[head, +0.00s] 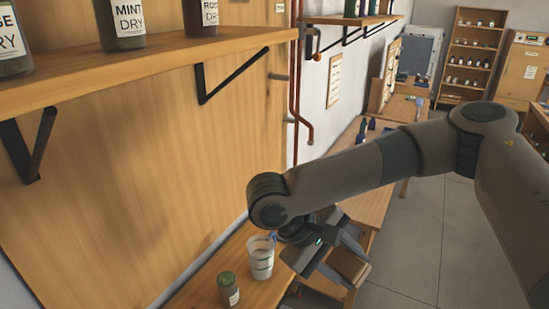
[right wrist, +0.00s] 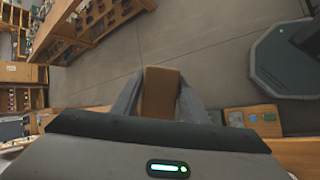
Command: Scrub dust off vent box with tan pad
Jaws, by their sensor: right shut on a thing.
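The tan pad (right wrist: 160,95) is a brown block between the two fingers of my right gripper (right wrist: 159,108) in the right wrist view. The gripper is shut on it. In the head view my right gripper (head: 342,272) hangs at lower centre, at the front side of the wooden bench, with the tan pad (head: 346,263) between its fingers. Beyond the pad, the right wrist view shows grey floor. I cannot make out the vent box with certainty in either view. My left gripper is not in view.
A clear cup (head: 261,258) and a green-topped jar (head: 228,290) stand on the bench, left of my right gripper. A wall shelf (head: 150,62) with labelled jars juts out at upper left. Red-brown pipes (head: 296,90) run down the wall. Tiled floor (head: 415,245) lies open at right.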

